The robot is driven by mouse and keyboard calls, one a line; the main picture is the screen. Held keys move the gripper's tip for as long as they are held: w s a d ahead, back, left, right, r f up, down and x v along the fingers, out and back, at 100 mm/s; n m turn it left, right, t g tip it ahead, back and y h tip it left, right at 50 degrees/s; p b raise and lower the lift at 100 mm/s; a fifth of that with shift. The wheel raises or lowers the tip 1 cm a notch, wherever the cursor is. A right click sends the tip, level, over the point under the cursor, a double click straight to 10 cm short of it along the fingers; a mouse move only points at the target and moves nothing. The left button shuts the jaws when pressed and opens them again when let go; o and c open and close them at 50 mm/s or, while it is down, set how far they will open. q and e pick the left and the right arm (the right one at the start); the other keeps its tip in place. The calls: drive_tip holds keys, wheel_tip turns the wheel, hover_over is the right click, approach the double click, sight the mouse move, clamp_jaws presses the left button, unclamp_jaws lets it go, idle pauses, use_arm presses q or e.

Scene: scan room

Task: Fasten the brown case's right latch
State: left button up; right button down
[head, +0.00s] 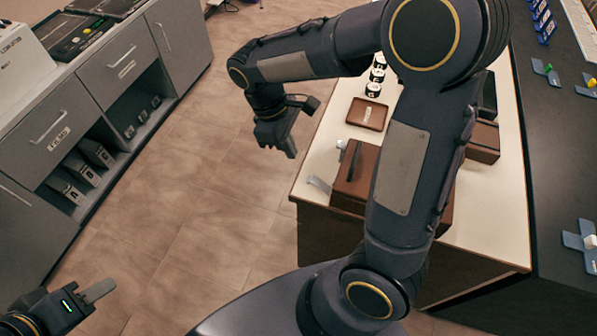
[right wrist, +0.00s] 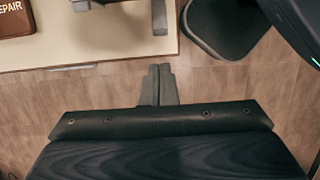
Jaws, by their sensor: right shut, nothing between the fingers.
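The brown case (head: 352,192) sits on the pale table near its left edge in the head view, partly hidden behind my right arm. A grey metal latch flap (head: 319,184) sticks out from its near left side, apart from the body. A second small grey latch piece (head: 341,145) shows at its far left corner. My right gripper (head: 290,150) is shut and empty, off the table edge, left of the case and pointing down. Its closed fingers also show in the right wrist view (right wrist: 159,85), over the floor. My left gripper (head: 100,290) is low at the left, far from the case; its opening is unclear.
A brown tray (head: 367,114) and several small dark jars (head: 375,75) stand farther back on the pale table (head: 478,225). Another brown box (head: 483,142) is right of my arm. Grey cabinets (head: 118,65) line the left. The floor between is clear.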

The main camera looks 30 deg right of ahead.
sight(319, 185)
drive_tip(key=x, duration=1)
drive_tip(key=shift+d, duration=0.1)
